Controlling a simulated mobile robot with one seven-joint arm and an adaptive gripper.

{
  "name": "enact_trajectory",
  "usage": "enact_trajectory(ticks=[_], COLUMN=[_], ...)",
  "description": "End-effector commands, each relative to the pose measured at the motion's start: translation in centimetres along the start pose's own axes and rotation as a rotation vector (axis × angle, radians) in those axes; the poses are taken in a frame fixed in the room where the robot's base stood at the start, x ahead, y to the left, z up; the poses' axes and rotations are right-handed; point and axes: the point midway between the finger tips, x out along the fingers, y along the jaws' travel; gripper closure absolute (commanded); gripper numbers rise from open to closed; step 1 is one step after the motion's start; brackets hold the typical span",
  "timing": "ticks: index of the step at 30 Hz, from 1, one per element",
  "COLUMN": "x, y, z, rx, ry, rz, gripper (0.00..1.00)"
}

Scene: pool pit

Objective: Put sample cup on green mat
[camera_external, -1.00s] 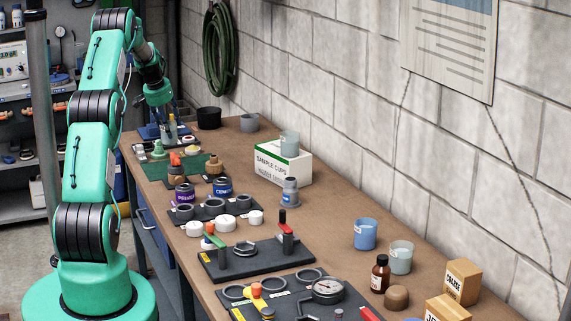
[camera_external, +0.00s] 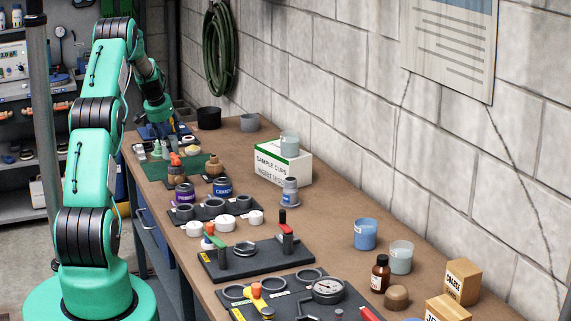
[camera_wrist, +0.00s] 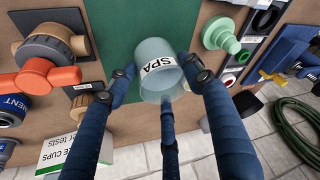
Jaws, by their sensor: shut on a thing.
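In the wrist view, my gripper (camera_wrist: 157,78) has its blue fingers closed around a clear, pale cup (camera_wrist: 155,52) with a white label reading "SPA". The rest of the label is hidden or out of sight. The cup appears over the green mat (camera_wrist: 110,22); I cannot tell whether it touches the mat. In the external view, my gripper (camera_external: 168,132) is at the far end of the bench, beside the green mat (camera_external: 206,160). The held cup is too small to make out clearly there.
Another clear cup (camera_external: 289,144) stands on the sample cups box (camera_external: 283,165). A pale green fitting (camera_wrist: 222,35) is right of the cup. Wall lines the bench's right side.

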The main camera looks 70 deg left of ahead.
Motion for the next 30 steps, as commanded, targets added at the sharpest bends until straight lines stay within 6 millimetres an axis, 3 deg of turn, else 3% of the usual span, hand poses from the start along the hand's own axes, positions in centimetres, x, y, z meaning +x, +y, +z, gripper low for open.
enact_trajectory(ticks=[9, 23, 24, 27, 30], x=[3.5, 4.0, 4.0, 4.0, 4.0], y=[0.0, 0.0, 0.0, 0.0, 0.0], z=[1.4, 1.6, 1.6, 1.6, 1.6], rx=[0.000, 0.000, 0.000, 0.000, 0.000], ry=[0.000, 0.000, 0.000, 0.000, 0.000], rz=[0.000, 0.000, 0.000, 0.000, 0.000], gripper=[0.80, 0.80, 0.45, 0.30, 0.30])
